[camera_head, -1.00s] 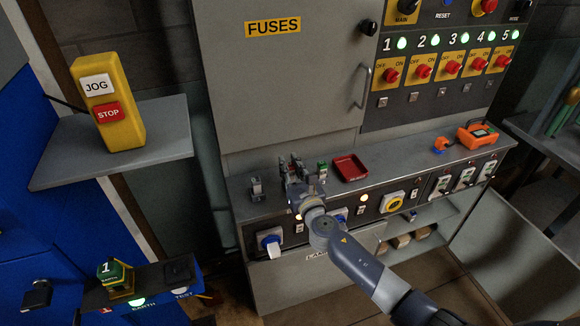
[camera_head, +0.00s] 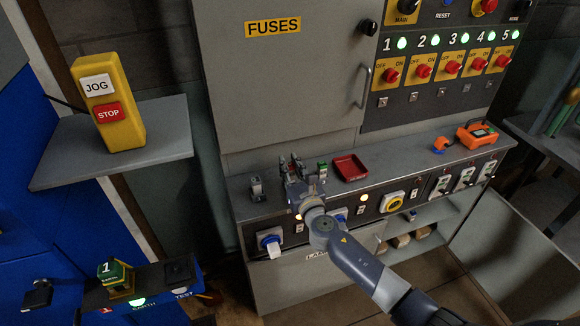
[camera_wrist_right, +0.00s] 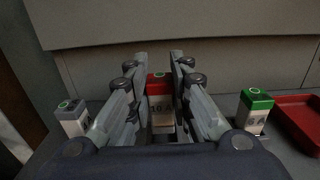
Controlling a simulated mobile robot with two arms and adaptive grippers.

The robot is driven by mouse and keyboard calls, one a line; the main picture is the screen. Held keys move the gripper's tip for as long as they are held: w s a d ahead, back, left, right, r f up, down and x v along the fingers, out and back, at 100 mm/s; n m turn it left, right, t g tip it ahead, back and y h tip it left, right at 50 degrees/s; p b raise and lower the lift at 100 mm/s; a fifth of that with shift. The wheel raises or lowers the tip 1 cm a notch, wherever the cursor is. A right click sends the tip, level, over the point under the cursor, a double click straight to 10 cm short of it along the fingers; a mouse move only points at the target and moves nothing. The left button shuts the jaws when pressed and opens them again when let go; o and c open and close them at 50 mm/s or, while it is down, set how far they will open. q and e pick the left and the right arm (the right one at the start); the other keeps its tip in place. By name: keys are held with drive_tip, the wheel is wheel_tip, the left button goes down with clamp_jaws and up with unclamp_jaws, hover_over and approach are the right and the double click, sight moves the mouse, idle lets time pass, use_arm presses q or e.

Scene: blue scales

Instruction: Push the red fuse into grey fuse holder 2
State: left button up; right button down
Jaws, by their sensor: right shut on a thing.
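My right gripper (camera_head: 292,168) is over the grey counter in front of the fuse cabinet. It is shut on the red fuse (camera_wrist_right: 158,84), a red-topped block with a white label, which looks upright between the fingers in the wrist view. The gripper hides the fuse in the head view. Grey fuse holder 2 cannot be made out; the gripper and fuse cover the spot below, so I cannot tell how deep the fuse sits. A grey fuse (camera_wrist_right: 72,115) stands to the left and a green-topped fuse (camera_wrist_right: 253,108) to the right. My left gripper is not in view.
A red tray (camera_head: 350,168) lies right of the gripper, near the green fuse. The cabinet door (camera_head: 280,90) rises behind the counter (camera_head: 400,157). An orange device (camera_head: 477,135) stands further right. Plugs and sockets line the front panel below.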

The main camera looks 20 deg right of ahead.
drive_tip(key=shift+f+b, duration=1.2)
drive_tip(key=shift+f, duration=0.1)
drive_tip(key=c, duration=1.4)
unclamp_jaws()
drive_tip(key=shift+o, duration=0.2)
drive_tip(key=shift+s, duration=0.1)
drive_tip(key=s, duration=1.1)
drive_tip(key=shift+s+d, duration=0.2)
drive_tip(key=shift+s, duration=0.2)
